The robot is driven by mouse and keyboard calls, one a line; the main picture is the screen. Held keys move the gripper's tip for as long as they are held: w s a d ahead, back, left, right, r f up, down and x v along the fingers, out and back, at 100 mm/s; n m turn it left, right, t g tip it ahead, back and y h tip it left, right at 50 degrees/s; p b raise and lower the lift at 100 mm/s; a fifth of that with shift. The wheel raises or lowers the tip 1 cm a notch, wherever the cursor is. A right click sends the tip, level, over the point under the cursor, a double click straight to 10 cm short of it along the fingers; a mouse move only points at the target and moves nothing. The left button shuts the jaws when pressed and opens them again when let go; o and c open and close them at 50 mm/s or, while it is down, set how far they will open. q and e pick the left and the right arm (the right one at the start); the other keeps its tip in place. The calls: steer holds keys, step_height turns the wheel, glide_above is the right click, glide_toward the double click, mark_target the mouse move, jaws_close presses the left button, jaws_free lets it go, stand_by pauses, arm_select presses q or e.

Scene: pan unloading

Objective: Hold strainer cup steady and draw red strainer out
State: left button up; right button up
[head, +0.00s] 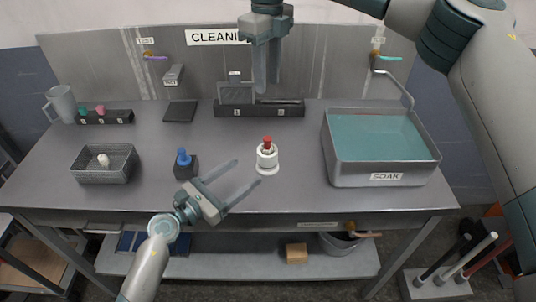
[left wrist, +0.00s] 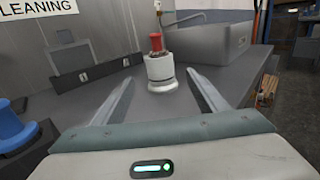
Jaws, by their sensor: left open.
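The white strainer cup (head: 267,163) stands upright on the grey table, right of centre, with the red strainer (head: 267,141) sticking up from its top. In the left wrist view, the cup (left wrist: 161,72) and red strainer (left wrist: 156,42) appear straight ahead, beyond and between my fingers. My left gripper (head: 247,172) is open and empty, its fingertips just short of the cup. My right gripper (head: 266,87) points down, in the picture above the cup and in front of the back rack. It holds nothing visible; its finger gap is unclear.
A blue-knobbed item (head: 184,160) on a dark block stands left of the cup. A grey soak basin (head: 383,172) with teal liquid is at right. A metal bin (head: 104,176) with a white piece sits at left. A dark rack (head: 258,111) is at the back.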

arm_select(q)
steer(key=x, duration=1.1)
steer(key=shift+w+d+f, duration=0.1)
steer(key=shift+w+d, duration=0.1)
steer(key=c, duration=1.2)
arm_select(e)
steer(key=o, duration=0.5)
steer(key=shift+o, duration=0.3)
steer(key=shift+f+n, duration=0.85)
steer(key=shift+n, duration=0.05)
steer(key=n, duration=0.7)
glide_above(267, 138)
step_height(267, 138, down, 6)
steer(key=shift+w, duration=0.2)
steer(key=shift+f, duration=0.25)
steer(key=f, duration=1.1)
steer(key=shift+s+f, duration=0.2)
steer(key=shift+f, duration=0.15)
